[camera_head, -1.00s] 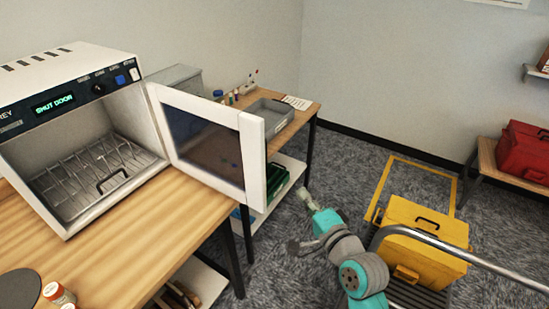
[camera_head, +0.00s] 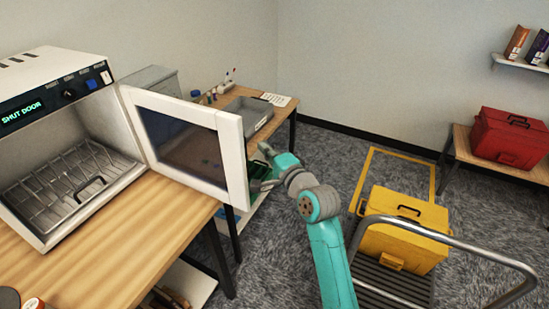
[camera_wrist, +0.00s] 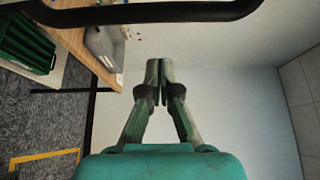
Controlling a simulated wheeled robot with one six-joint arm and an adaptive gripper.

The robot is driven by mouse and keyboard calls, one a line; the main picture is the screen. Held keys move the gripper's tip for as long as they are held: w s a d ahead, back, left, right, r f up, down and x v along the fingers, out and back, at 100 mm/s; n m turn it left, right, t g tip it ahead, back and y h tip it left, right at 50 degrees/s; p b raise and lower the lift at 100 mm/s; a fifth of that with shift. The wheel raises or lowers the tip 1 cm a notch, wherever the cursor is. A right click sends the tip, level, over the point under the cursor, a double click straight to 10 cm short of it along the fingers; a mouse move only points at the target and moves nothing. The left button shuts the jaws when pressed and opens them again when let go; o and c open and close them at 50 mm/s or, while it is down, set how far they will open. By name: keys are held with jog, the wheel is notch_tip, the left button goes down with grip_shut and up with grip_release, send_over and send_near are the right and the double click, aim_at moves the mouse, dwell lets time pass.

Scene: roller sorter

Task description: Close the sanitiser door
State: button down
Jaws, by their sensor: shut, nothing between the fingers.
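The sanitiser (camera_head: 60,110) is a white cabinet on the wooden bench at the left, with a lit display reading "SHUT DOOR". Its door (camera_head: 232,150) has a white frame and dark window, and stands wide open to the right. A wire rack (camera_head: 70,178) with a dark handle lies inside the open chamber. My gripper shows in the wrist view (camera_wrist: 159,70) with its fingers together and empty. In the head view my arm reaches up just right of the door's outer edge; the fingertips are hard to make out there. A dark bar (camera_wrist: 150,14) crosses the top of the wrist view.
A wooden bench (camera_head: 120,235) carries the sanitiser. A second table behind the door holds a grey tray (camera_head: 248,115). A yellow case (camera_head: 405,225) sits on a cart with a metal rail (camera_head: 480,252). A red case (camera_head: 510,135) rests on a right-hand table.

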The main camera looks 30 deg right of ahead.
jog(key=shift+s+a, duration=0.3)
jog(key=shift+a, duration=0.65)
jog(key=shift+s+a, duration=0.3)
jog(key=shift+a, duration=0.6)
